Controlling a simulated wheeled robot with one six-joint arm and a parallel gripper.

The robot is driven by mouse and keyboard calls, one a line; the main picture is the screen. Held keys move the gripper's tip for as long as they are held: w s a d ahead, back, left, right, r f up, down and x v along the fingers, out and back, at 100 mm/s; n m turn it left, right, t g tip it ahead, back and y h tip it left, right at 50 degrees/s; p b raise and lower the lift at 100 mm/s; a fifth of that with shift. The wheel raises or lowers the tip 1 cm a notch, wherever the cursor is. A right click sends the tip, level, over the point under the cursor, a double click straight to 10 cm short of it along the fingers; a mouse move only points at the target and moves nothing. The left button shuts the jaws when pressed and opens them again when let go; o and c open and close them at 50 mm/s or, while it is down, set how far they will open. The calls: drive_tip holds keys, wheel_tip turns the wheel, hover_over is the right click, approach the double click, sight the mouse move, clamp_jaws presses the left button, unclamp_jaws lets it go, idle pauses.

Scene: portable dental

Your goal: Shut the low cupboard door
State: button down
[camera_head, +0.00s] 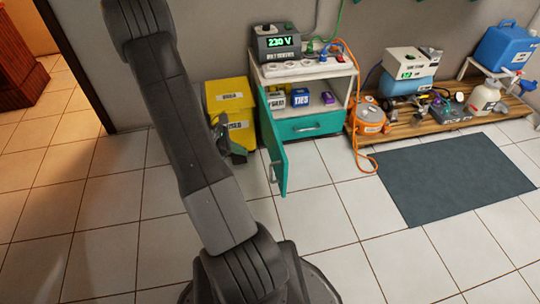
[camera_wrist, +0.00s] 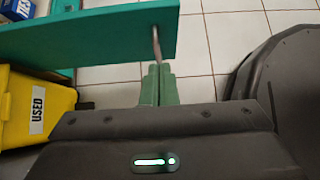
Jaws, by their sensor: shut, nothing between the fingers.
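The teal cupboard door (camera_head: 273,140) stands wide open, jutting out from the left side of the low white cupboard (camera_head: 343,68). Its metal handle (camera_head: 273,172) is on the face turned to the left. In the wrist view the door (camera_wrist: 90,38) spans the top left, with the handle (camera_wrist: 156,42) near its free end. My gripper (camera_head: 238,150) is on the left, outer side of the door. In the wrist view its green fingers (camera_wrist: 158,70) are together and empty, their tips close to the handle; I cannot tell whether they touch it.
Tiled floor before the cupboard is clear.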

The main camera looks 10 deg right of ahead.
sight(281, 160)
drive_tip(key=b+x, duration=0.1)
drive_tip(key=x, duration=0.3)
drive_tip(key=b+x, duration=0.2)
drive_tip(key=x, duration=0.2)
drive_tip(key=d+r+b+x, duration=0.1)
drive_tip(key=x, duration=0.3)
drive_tip(key=shift+s+d+r+b, duration=0.1)
drive_tip(key=shift+b, duration=0.3)
drive_tip(key=shift+d+r, duration=0.1)
drive_tip(key=shift+d, duration=0.55)
